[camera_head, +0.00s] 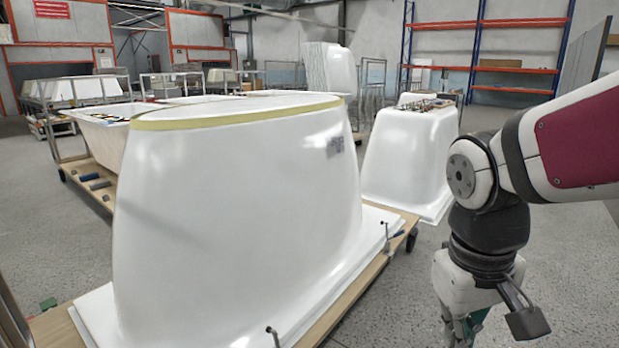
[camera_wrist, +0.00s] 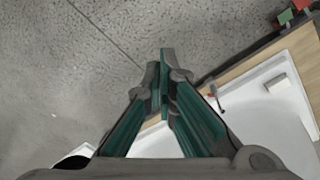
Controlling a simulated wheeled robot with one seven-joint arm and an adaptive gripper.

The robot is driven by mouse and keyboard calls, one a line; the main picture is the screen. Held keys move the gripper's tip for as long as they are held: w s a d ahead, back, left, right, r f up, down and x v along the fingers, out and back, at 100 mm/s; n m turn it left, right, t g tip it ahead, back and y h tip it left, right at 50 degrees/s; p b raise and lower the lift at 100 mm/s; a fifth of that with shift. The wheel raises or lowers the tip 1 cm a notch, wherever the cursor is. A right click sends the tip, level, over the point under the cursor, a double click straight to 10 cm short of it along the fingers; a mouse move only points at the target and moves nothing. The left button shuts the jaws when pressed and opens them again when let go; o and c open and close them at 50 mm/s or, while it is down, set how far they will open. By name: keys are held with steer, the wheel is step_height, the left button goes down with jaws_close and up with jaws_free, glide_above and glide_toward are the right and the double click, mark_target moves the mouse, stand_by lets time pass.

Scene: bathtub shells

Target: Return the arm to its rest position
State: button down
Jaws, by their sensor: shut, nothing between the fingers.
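My gripper (camera_head: 462,333) hangs pointing down at the lower right of the head view, at the end of my arm. Its fingertips are near the bottom edge of that view. In the wrist view my gripper (camera_wrist: 163,62) has its two green-lined fingers brought together with nothing between them. It is apart from the large white bathtub shell (camera_head: 235,200), which stands to its left in the head view.
The shell stands on a wooden trolley (camera_head: 352,300), whose edge also shows in the wrist view (camera_wrist: 262,62). A second white shell (camera_head: 405,160) stands behind. Orange-beamed shelving (camera_head: 485,60) is at the back. Grey concrete floor (camera_wrist: 60,60) is clear below the fingers.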

steer(key=s+r+m+y, duration=0.1)
steer(key=s+r+m, duration=0.15)
steer(key=s, duration=1.45)
step_height(320, 180, up, 32)
steer(key=t+p, duration=0.3)
steer(key=p, duration=2.7)
steer(key=shift+w+n+p, duration=0.15)
steer(key=shift+n+p, duration=0.2)
